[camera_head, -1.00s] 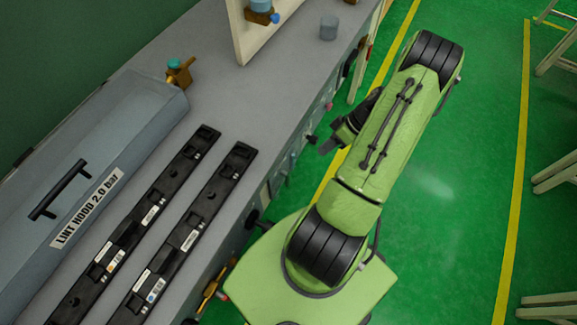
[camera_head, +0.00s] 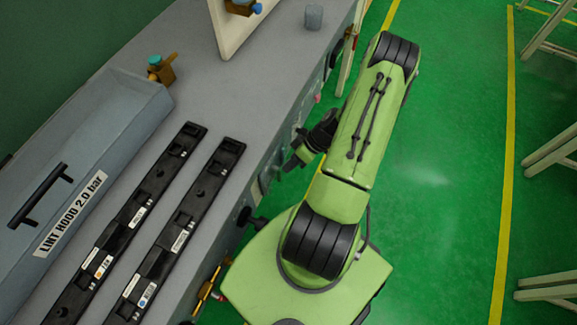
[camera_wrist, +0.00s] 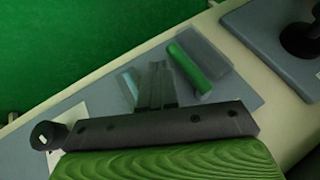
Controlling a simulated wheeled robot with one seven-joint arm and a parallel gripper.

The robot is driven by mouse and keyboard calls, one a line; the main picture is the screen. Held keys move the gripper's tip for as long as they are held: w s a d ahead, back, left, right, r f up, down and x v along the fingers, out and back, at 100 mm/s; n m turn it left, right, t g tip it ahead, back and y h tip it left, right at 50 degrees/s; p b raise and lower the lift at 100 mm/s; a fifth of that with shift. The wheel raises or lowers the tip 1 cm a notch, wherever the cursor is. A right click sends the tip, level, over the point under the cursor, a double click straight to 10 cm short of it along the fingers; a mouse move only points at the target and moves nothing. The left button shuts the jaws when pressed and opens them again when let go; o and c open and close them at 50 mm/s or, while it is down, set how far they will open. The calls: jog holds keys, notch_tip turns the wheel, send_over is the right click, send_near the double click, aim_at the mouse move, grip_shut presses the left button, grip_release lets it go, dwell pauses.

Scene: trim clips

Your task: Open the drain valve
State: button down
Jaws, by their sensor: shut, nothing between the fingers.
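My gripper (camera_head: 291,165) is beside the front face of the grey bench, low on its right side. In the wrist view its two dark fingers (camera_wrist: 157,68) are together with nothing between them. Just right of the fingertips is a green bar (camera_wrist: 189,67) by a grey block (camera_wrist: 214,60); a small pale teal piece (camera_wrist: 131,82) is to their left. I cannot tell whether the fingers touch any of these. No part is clearly marked as the drain valve. A brass fitting (camera_head: 208,289) with a red end shows low on the bench front.
A black knob (camera_wrist: 301,40) stands on a blue-grey panel. On the bench (camera_head: 235,95) are a grey lint hood (camera_head: 95,135), two black strips (camera_head: 185,225), a brass valve with a teal cap (camera_head: 160,68) and a grey cup (camera_head: 313,17).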

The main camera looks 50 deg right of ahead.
aim_at(279, 174)
jog(key=shift+s+a, duration=0.1)
jog(key=shift+a, duration=0.4)
jog(key=shift+a+f+m+y+b, duration=0.15)
jog(key=shift+f+m+y+b, duration=0.15)
jog(key=shift+y+b, duration=0.5)
jog(key=y+b, duration=0.1)
jog(key=a+m+g+y+b, duration=0.1)
jog(key=y+b, duration=0.1)
jog(key=s+a+f+y+b, duration=0.1)
jog(key=y, duration=0.1)
jog(key=shift+a+m, duration=0.1)
jog(key=shift+m, duration=0.2)
jog(key=shift+a, duration=0.15)
dwell(0.7)
jog(key=shift+r, duration=0.1)
